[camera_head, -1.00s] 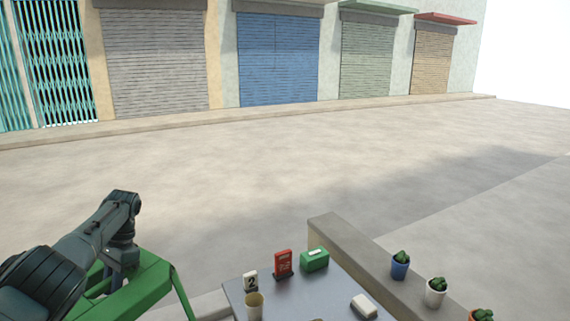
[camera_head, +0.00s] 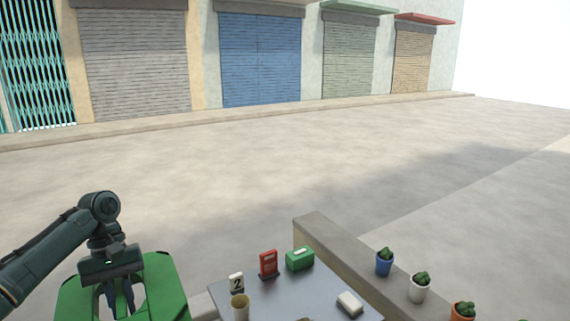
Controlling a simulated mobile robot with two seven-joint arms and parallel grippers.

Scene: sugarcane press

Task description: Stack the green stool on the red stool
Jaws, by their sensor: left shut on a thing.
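The green stool (camera_head: 166,284) is at the lower left, its seat facing me and its lower part cut off by the picture's bottom edge. My left gripper (camera_head: 118,298) points down at the middle of the stool's top and is shut on it. Dark fingers show against a pale opening in the seat, and the exact grip point is partly hidden. The red stool is not in view. My right gripper is not in view.
A grey table (camera_head: 270,296) stands right of the stool, bearing a number 2 sign (camera_head: 236,284), a cup (camera_head: 240,306), a red sign (camera_head: 268,264), a green box (camera_head: 299,258) and a white block (camera_head: 349,303). A low wall (camera_head: 345,255) with potted cacti runs behind it. Open pavement lies beyond.

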